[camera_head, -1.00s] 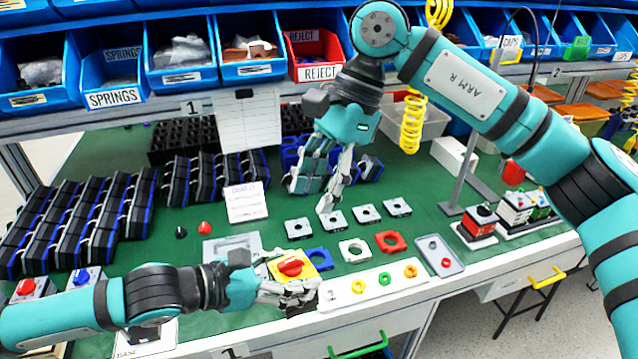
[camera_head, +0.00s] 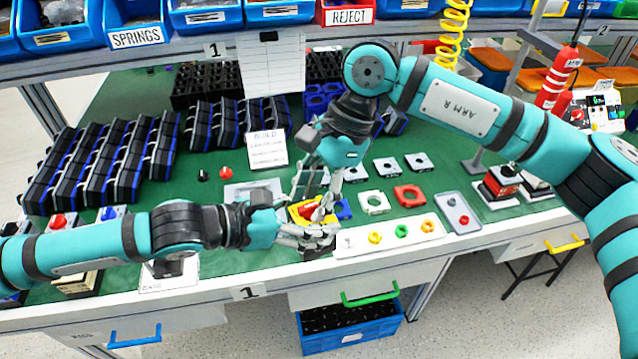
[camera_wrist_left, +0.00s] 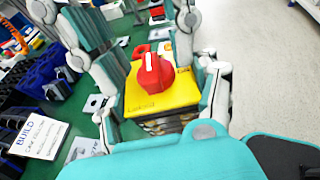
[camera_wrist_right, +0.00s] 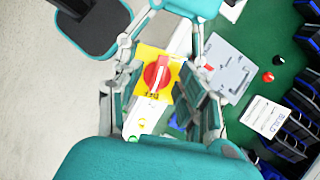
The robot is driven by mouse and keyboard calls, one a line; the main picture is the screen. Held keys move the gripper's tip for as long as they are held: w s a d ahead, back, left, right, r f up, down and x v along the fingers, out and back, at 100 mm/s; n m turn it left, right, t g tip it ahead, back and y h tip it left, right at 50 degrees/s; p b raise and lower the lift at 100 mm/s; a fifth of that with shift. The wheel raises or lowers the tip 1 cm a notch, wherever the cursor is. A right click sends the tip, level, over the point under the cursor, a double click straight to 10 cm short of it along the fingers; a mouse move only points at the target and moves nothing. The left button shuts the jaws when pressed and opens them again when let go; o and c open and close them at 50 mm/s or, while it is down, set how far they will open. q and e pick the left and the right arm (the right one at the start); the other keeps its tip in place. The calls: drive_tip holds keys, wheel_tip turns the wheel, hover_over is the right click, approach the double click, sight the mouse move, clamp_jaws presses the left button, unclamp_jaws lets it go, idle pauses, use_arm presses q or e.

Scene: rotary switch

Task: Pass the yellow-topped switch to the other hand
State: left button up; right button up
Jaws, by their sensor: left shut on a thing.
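The yellow-topped switch with its red knob (camera_wrist_left: 153,78) is held above the bench's front edge by my left gripper (camera_head: 308,232), whose fingers are shut on its sides. In the head view the switch (camera_head: 305,211) is partly hidden by fingers. My right gripper (camera_head: 318,196) has come down from above to the switch. In the right wrist view the yellow top (camera_wrist_right: 157,75) shows between its spread fingers, and my left gripper's fingers come in from the top of the picture. The right fingers look open around the switch; any contact is hard to tell.
A white strip with coloured rings (camera_head: 402,237) lies along the front edge. Behind it are a white square frame (camera_head: 374,203) and a red one (camera_head: 409,196). Rows of black and blue switch bodies (camera_head: 105,165) fill the left. A build card (camera_head: 268,148) stands behind the arms.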

use_arm(q)
drive_tip(key=shift+r, duration=0.1)
use_arm(e)
clamp_jaws()
use_arm(q)
drive_tip(key=o, duration=1.5)
